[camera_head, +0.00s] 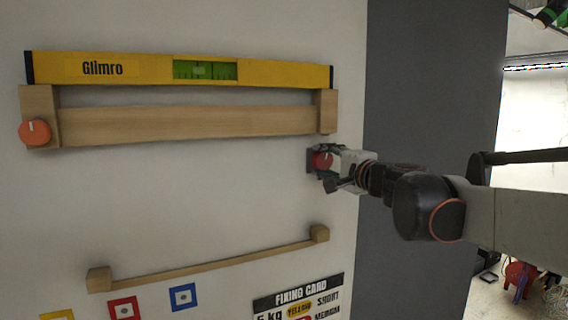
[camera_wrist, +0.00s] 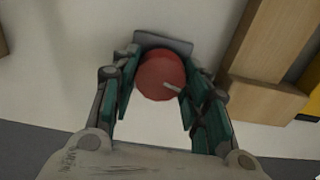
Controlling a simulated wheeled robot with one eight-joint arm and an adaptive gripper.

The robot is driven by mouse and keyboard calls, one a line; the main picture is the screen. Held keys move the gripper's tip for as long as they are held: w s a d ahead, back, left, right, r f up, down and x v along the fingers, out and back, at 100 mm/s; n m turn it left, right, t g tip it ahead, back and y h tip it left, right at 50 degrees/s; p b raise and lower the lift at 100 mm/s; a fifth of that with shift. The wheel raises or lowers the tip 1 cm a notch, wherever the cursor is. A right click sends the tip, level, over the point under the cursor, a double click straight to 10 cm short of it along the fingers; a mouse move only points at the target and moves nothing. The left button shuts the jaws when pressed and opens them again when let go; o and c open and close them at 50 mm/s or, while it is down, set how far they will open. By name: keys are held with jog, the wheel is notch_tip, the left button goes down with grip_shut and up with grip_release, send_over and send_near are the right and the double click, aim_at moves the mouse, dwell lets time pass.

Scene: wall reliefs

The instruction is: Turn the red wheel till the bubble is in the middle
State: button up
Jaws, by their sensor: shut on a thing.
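A yellow spirit level (camera_head: 120,69) marked "Glimro" lies along a wooden rail on the wall. Its green vial (camera_head: 224,69) shows a pale bubble (camera_head: 199,71) near the middle; I cannot tell exactly how it sits between the marks. The red wheel (camera_head: 322,161) is on the wall below the rail's right end. It also shows in the wrist view (camera_wrist: 158,77), with a white line pointing right and slightly down. My gripper (camera_wrist: 160,82) has its green-padded fingers on either side of the wheel, shut on it.
An orange knob (camera_head: 34,132) with a white line sits at the left end of the wooden rail (camera_head: 190,122). A thin wooden bar (camera_head: 210,262), coloured square cards and a "FIXING CARD" sign (camera_head: 298,298) are lower down. The wall between is clear.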

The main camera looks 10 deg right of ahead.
jog(key=shift+f+n, duration=0.1)
jog(key=shift+n, duration=1)
jog(key=o, duration=1)
jog(key=shift+o, duration=0.2)
